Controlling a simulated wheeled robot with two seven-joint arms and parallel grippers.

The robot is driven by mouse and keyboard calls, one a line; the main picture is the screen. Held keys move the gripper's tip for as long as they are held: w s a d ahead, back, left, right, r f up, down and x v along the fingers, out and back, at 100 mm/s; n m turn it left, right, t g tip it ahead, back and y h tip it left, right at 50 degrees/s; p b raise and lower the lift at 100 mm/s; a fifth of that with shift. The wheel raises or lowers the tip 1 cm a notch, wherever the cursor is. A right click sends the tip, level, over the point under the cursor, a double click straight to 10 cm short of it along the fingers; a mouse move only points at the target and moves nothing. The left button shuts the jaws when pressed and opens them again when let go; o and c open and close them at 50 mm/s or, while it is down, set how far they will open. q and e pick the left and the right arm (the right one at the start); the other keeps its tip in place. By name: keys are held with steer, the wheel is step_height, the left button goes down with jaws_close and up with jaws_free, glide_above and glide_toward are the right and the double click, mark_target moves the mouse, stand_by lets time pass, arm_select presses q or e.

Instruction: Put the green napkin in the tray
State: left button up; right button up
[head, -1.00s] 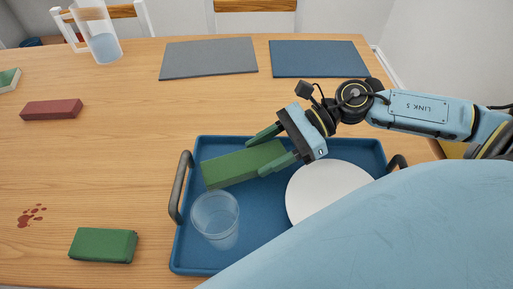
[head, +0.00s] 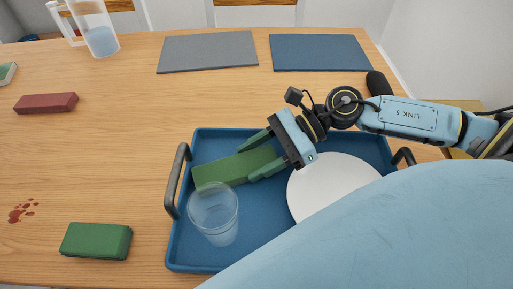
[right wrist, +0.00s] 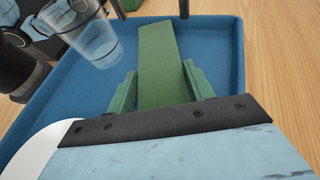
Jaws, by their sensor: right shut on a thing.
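The green napkin (head: 222,169), a long flat block, is over the back left of the blue tray (head: 268,254). It also shows in the right wrist view (right wrist: 157,62). My right gripper (head: 248,165) is shut on the napkin, with a green finger along each long side. The napkin is inside the tray's outline and low; I cannot tell if it touches the tray floor. A clear glass (head: 214,210) stands in the tray in front of it, and a white plate (head: 325,187) lies to its right. My left gripper is not in view.
Another green block (head: 95,241) lies on the table left of the tray. A dark red block (head: 46,103), a red stain (head: 22,211) and a water jug (head: 99,38) are further left. Grey (head: 207,53) and blue (head: 318,52) mats lie at the back.

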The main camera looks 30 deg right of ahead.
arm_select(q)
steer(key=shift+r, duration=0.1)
arm_select(e)
steer(key=o, duration=1)
steer(key=shift+c, duration=0.2)
steer(key=p+v, duration=0.2)
steer(key=v, duration=0.3)
steer(key=shift+d+r, duration=0.2)
steer(key=shift+d, duration=0.05)
steer(key=p+v, duration=0.2)
steer(key=v, duration=0.3)
steer(key=shift+s+d+r+p, duration=0.15)
steer(key=shift+d+p, duration=0.1)
steer(key=shift+p, duration=0.1)
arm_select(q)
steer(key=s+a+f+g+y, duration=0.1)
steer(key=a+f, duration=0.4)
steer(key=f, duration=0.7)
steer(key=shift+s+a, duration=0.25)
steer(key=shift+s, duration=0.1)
arm_select(e)
steer(key=shift+s+d+r, duration=0.1)
steer(key=shift+d, duration=0.3)
